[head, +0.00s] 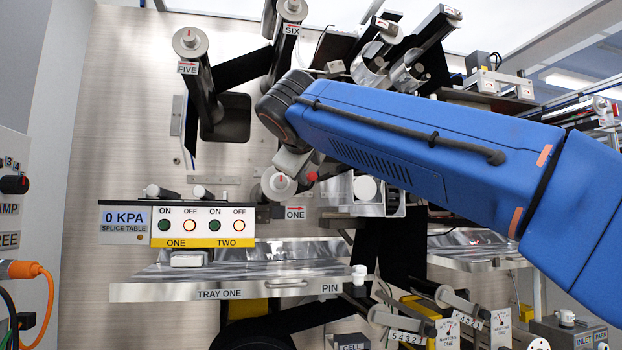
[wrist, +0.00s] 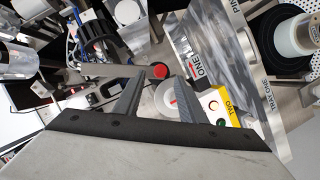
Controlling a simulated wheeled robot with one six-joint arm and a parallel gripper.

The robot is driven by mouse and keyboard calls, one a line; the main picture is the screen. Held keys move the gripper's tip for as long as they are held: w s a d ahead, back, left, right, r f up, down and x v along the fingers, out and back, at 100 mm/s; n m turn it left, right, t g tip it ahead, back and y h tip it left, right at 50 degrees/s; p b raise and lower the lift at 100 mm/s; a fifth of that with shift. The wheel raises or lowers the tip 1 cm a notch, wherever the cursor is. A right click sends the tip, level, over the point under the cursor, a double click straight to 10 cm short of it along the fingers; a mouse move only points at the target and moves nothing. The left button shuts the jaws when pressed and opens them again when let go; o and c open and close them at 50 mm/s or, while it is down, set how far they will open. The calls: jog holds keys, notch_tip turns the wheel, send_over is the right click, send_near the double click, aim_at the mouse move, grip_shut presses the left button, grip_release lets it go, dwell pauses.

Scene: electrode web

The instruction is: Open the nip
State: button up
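No part in view carries a readable nip label. A red round knob (wrist: 160,70) shows in the wrist view, between and beyond my gripper's fingertips. A red knob (head: 312,176) also shows in the head view, just right of a white-ended roller (head: 278,184) near the label ONE (head: 295,213). The roller's end (wrist: 168,98) shows between the fingers in the wrist view. My gripper (wrist: 159,76) is open, with nothing seen between its fingers that touches both. In the head view my blue arm hides much of the area behind it, and the fingers are not clear.
Rollers FIVE (head: 190,42) and SIX (head: 291,8) stick out above. Brackets and rollers crowd the right. The metal panel (head: 125,130) at left is bare.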

aim_at(310, 174)
jog(key=x, duration=0.6)
jog(key=shift+w+f, duration=0.1)
jog(key=shift+w, duration=0.2)
grip_shut()
